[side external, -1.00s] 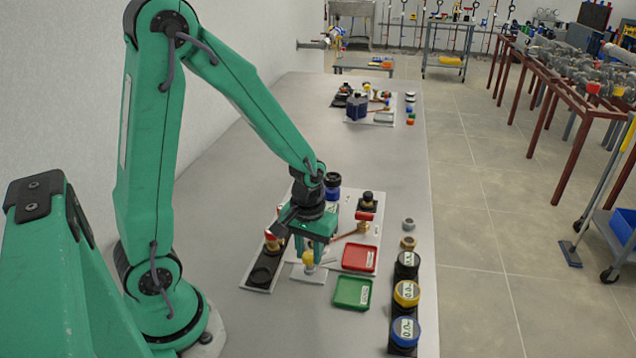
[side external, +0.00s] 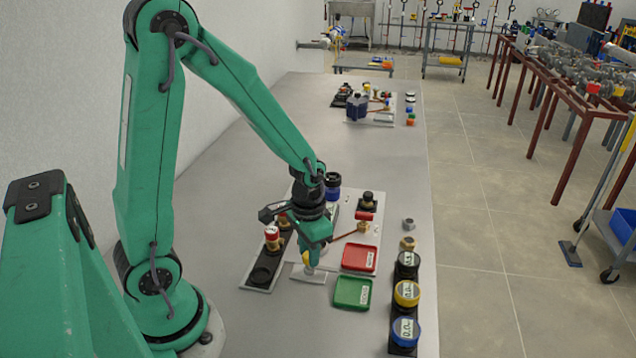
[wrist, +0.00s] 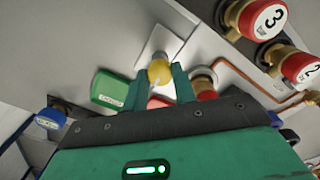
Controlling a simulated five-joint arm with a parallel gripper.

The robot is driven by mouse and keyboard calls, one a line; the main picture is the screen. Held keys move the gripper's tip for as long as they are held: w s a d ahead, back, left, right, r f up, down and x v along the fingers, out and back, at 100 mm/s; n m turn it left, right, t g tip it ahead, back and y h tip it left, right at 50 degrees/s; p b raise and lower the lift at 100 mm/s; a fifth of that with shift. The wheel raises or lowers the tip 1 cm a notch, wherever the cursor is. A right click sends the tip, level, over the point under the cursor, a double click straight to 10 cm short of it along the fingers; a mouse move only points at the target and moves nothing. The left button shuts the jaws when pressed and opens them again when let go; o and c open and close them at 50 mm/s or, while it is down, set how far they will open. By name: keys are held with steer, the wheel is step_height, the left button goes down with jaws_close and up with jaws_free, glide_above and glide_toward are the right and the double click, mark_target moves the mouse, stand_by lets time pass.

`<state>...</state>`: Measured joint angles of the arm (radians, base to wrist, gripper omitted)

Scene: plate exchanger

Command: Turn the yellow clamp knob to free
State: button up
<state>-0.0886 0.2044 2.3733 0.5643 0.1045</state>
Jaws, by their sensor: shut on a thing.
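The yellow clamp knob (side external: 308,260) stands upright on a small pale plate (side external: 309,276) at the front of the work board. In the wrist view the knob (wrist: 158,71) shows as a round yellow top between the fingers. My gripper (side external: 309,263) points down over it, shut on the knob. Its two green fingers (wrist: 163,84) sit on either side of the knob in the wrist view. In the side view the fingers hide much of the knob. I cannot read any free mark on the plate.
A green tray (side external: 352,292) and a red tray (side external: 359,258) lie to the right. Red-topped valves numbered 2 (wrist: 300,67) and 3 (wrist: 262,17) stand close by. Black, yellow (side external: 406,293) and blue gauges line the right table edge.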

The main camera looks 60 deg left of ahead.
steer(key=o, duration=1)
steer(key=shift+r, duration=0.15)
steer(key=shift+r, duration=3.8)
